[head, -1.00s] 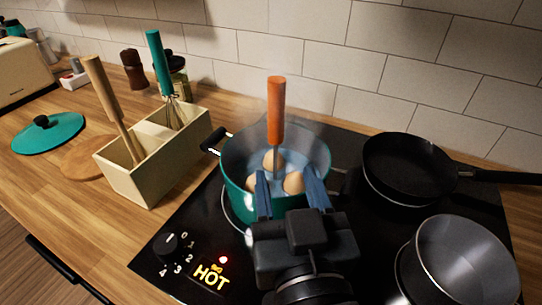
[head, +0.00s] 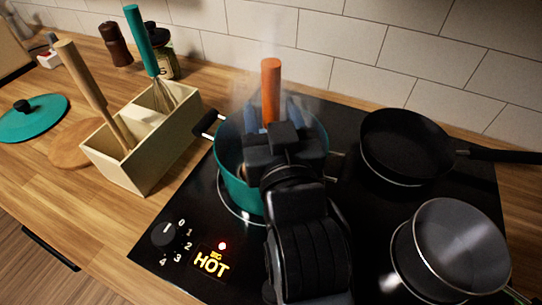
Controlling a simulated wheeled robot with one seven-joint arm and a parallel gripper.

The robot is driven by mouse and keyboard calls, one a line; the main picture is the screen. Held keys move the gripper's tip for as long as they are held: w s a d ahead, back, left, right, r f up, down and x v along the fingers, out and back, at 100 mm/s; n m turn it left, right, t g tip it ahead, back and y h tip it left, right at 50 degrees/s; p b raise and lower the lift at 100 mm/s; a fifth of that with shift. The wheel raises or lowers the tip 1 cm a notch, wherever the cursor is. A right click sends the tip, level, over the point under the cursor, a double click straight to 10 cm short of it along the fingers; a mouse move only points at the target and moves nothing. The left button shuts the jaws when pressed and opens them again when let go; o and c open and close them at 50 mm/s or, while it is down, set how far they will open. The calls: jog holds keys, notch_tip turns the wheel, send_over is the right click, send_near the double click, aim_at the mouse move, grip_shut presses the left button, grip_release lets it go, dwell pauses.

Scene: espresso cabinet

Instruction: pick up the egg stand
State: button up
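The egg stand shows as an upright orange handle (head: 271,92) rising from the teal pot (head: 236,184) on the stove. Its lower part and the eggs are hidden behind my gripper. My gripper (head: 268,112) is over the pot, with its blue fingers pointing toward the handle. The fingers appear spread to either side of the handle's lower part, but I cannot tell whether they touch it. Steam rises around the handle.
A black frying pan (head: 405,140) and a grey pot (head: 458,245) stand on the black stove (head: 350,125) to the right. A wooden utensil box (head: 145,160) stands left of the teal pot. The stove panel shows HOT (head: 212,263).

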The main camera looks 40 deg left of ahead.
jog(key=shift+c, duration=0.4)
grip_shut()
jog(key=shift+r, duration=0.1)
